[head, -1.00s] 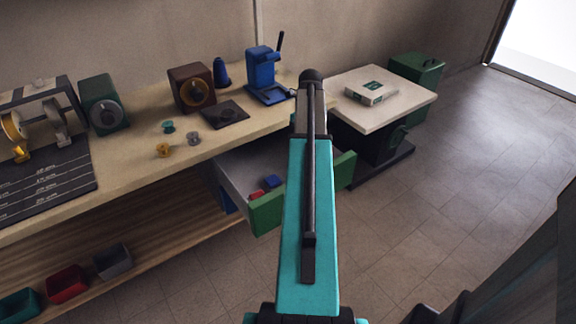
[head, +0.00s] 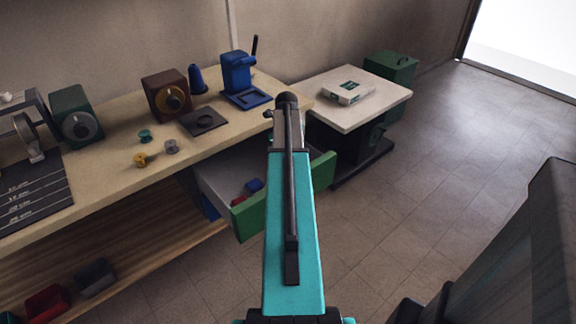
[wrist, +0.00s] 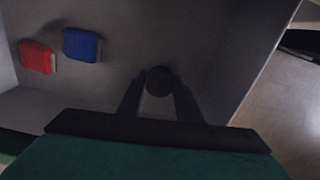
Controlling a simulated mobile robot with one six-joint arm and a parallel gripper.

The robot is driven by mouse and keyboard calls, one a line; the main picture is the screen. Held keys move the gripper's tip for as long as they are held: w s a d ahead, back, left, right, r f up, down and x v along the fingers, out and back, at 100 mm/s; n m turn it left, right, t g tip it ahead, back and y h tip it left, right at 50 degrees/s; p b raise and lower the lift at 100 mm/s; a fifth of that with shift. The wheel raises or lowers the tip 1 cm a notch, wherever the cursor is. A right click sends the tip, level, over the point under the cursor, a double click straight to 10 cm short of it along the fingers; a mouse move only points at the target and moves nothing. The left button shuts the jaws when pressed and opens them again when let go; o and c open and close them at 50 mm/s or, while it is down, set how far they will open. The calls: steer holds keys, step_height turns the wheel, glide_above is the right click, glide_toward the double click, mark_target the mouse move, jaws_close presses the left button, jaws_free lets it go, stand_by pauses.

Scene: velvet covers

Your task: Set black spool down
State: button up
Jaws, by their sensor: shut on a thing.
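The black spool (wrist: 159,82) is a dark round shape at the tips of my gripper (wrist: 160,97) in the wrist view. The two fingers are shut on it. Spool and fingers are over the grey inside of the open drawer (wrist: 205,45); I cannot tell whether the spool touches the drawer floor. In the head view the drawer's green front (head: 250,218) sticks out below the bench, and my arm hides the gripper, the spool and part of the drawer.
A red block (wrist: 37,57) and a blue block (wrist: 82,44) lie in the drawer, left of the spool. Small spools, including a teal one (head: 145,136), stand on the bench (head: 115,170). A side table (head: 375,104) stands at the right. The floor at right is open.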

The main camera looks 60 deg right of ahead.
steer(key=shift+f, duration=1.4)
steer(key=o, duration=1.1)
steer(key=shift+f, duration=0.1)
step_height(320, 180, up, 12)
steer(key=shift+r, duration=0.15)
